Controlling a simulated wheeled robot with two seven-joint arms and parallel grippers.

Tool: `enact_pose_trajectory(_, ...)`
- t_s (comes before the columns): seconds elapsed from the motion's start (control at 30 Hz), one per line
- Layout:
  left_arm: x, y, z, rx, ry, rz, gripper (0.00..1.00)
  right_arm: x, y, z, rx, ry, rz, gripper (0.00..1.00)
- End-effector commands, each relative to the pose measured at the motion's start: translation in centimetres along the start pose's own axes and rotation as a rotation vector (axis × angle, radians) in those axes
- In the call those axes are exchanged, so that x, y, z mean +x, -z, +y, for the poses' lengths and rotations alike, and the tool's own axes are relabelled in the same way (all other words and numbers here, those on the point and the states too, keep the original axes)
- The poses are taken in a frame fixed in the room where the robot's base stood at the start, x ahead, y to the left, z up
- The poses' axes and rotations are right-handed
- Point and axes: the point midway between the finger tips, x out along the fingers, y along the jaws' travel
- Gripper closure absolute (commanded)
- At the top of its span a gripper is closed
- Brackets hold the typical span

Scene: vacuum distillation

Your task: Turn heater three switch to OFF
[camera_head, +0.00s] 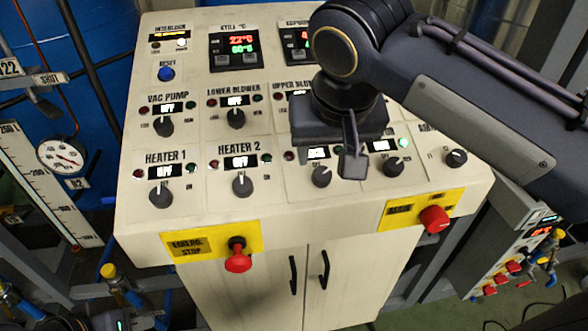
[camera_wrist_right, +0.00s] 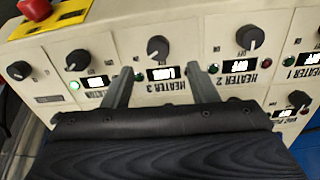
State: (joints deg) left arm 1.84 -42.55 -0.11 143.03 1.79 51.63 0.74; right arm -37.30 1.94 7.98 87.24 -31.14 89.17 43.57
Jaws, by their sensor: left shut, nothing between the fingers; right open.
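The heater three knob (camera_head: 321,176) is a black rotary switch on the cream control panel (camera_head: 205,215). It also shows in the right wrist view (camera_wrist_right: 158,47), beyond my fingertips. Its small display (camera_head: 317,153) is lit, but its text is not clearly readable; the gripper hides the label above it in the head view. My right gripper (camera_head: 350,165) hangs over the panel just up and right of the knob. In the right wrist view my right gripper (camera_wrist_right: 160,68) is open, its two fingers spread either side of the display, with nothing between them.
Heater 2 knob (camera_head: 242,185) and heater 1 knob (camera_head: 161,195) sit to the left, their displays reading OFF. Another knob (camera_head: 394,166) sits close on the right, beside a lit green lamp. Red emergency buttons (camera_head: 238,262) (camera_head: 434,219) project from the front edge.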

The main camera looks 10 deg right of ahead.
Motion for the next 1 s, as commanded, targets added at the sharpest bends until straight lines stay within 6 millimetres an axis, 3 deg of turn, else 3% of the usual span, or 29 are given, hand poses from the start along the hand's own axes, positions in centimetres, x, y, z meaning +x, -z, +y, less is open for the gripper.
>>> enact_pose_trajectory(0.4,-0.1,0.0,0.0,0.000,0.000,0.000,1.00,6.2,-0.1,0.1,0.000,-0.001,-0.004,0.47)
enact_pose_trajectory(0.8,-0.1,0.0,0.0,0.000,0.000,0.000,1.00,7.2,-0.1,0.1,-0.001,0.001,-0.002,0.47)
enact_pose_trajectory(1.0,-0.1,0.0,0.0,0.000,0.000,0.000,1.00,7.2,-0.1,0.1,-0.001,0.001,-0.002,0.73)
